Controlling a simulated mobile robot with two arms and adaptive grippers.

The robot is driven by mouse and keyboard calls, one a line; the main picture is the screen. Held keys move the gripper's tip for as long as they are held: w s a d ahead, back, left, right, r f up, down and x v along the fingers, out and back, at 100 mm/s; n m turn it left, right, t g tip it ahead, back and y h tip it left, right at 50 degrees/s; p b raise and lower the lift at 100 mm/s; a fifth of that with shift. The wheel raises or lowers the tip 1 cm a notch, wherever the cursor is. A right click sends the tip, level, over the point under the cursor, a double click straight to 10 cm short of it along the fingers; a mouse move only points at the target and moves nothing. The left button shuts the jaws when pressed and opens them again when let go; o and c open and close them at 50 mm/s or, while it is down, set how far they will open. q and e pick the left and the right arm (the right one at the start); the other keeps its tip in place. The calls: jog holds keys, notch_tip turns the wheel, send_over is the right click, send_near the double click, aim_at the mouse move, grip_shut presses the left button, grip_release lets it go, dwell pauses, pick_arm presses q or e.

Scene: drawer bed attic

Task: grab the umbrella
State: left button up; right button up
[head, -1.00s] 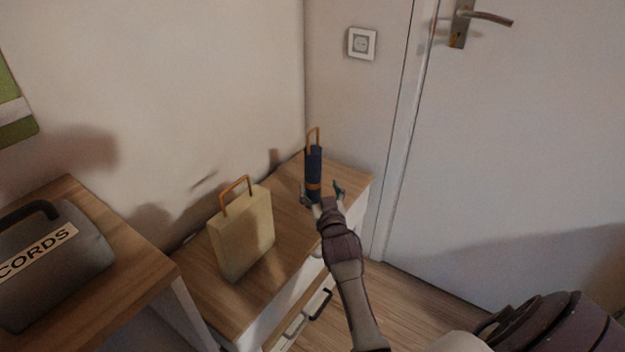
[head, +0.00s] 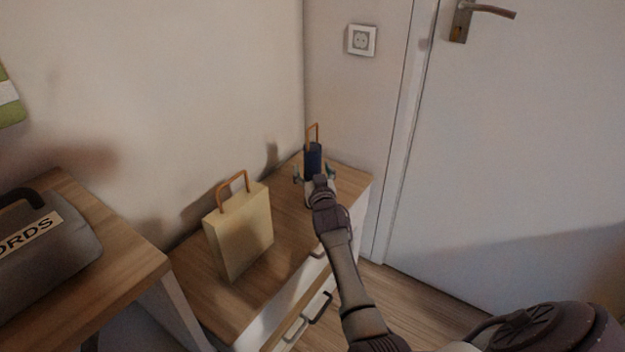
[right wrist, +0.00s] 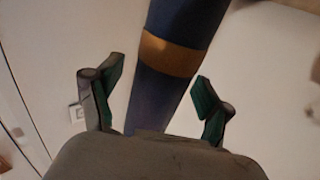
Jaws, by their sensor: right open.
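The umbrella (head: 313,157) is dark blue with an orange-brown looped handle and stands upright at the far end of the wooden drawer unit. My right gripper (head: 314,174) is open in front of it and hides its lower part in the head view. In the right wrist view, the umbrella (right wrist: 166,62) with its orange-brown band passes between the spread fingers of the gripper (right wrist: 152,100). Neither finger visibly touches it. My left gripper is not in view.
A beige bag (head: 240,232) with an orange handle stands on the drawer unit (head: 285,232), left of my right arm. A grey case (head: 45,255) lies on another wooden surface (head: 120,262) at left. A wall rises behind, and a closed door (head: 510,150) is at right.

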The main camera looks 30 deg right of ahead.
jog(key=shift+w, duration=0.1)
jog(key=c, duration=1.4)
jog(key=shift+r, duration=0.1)
jog(key=shift+r, duration=0.1)
